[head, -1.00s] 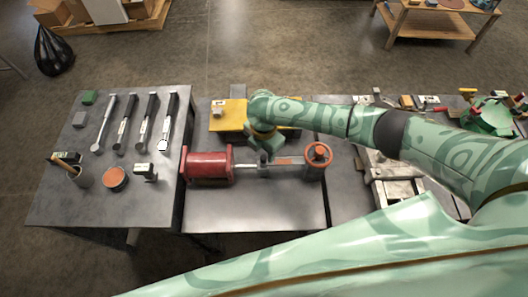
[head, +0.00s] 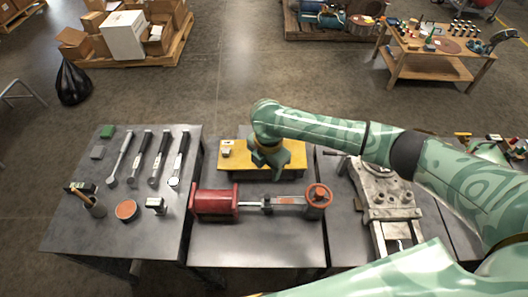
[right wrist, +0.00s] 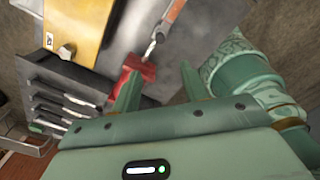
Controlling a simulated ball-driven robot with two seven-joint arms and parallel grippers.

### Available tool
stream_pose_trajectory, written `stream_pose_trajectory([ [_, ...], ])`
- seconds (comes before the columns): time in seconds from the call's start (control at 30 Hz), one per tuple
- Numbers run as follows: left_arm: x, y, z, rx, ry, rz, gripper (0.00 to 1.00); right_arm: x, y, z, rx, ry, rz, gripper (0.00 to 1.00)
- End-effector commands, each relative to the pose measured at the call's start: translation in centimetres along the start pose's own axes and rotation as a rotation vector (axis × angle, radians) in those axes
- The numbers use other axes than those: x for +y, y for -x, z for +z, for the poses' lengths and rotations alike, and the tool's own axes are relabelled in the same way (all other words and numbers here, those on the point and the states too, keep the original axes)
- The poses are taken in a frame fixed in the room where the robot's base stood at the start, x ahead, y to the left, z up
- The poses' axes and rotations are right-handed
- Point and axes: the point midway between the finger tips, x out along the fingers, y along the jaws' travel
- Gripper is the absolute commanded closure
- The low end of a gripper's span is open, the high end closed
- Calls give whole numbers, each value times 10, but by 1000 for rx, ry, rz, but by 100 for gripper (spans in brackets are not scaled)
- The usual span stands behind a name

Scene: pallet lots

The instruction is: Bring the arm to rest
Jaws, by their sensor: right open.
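My right arm reaches in from the right in the head view. Its gripper (head: 270,172) points down over the yellow plate (head: 238,160) on the middle table, behind the red and grey clamp-like device (head: 215,203). In the right wrist view the two fingers of the right gripper (right wrist: 160,88) stand apart with nothing held between them. The red end of the device (right wrist: 140,70) shows beyond the fingers there, and the yellow plate (right wrist: 77,30) is at upper left. My left gripper is not in view.
The left table (head: 70,225) holds a row of wrenches (head: 150,158), an orange-topped round tin (head: 126,210) and small blocks. A grey metal fixture (head: 385,200) stands to the right, under my arm. Boxes on a pallet (head: 125,35) and a wooden bench (head: 430,65) are farther back.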

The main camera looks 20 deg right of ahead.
Motion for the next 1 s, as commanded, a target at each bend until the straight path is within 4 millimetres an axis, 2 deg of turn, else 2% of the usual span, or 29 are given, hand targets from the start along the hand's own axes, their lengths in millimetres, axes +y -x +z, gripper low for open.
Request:
stream_pose_trajectory([
  [0.2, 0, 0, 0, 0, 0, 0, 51, 0, 0, -1, 1, 0, 1, 56],
  [0.27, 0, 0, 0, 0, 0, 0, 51, -1, -2, -7, 8, -1, 9, 56],
  [0.37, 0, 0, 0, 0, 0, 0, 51, -6, -10, -35, 43, -19, 58, 56],
  [0.5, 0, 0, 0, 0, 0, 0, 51, -19, -11, -92, 135, -164, 223, 56],
  [0.6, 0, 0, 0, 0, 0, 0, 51, -36, 1, -104, 180, -393, 366, 56],
  [0.67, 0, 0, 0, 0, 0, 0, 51, -50, 9, -94, 178, -552, 439, 56],
  [0.8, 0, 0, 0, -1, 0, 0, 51, -95, 22, -52, 102, -865, 553, 56],
  [1.0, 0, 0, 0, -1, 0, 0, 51, -164, 38, 2, -58, -1154, 643, 56],
])
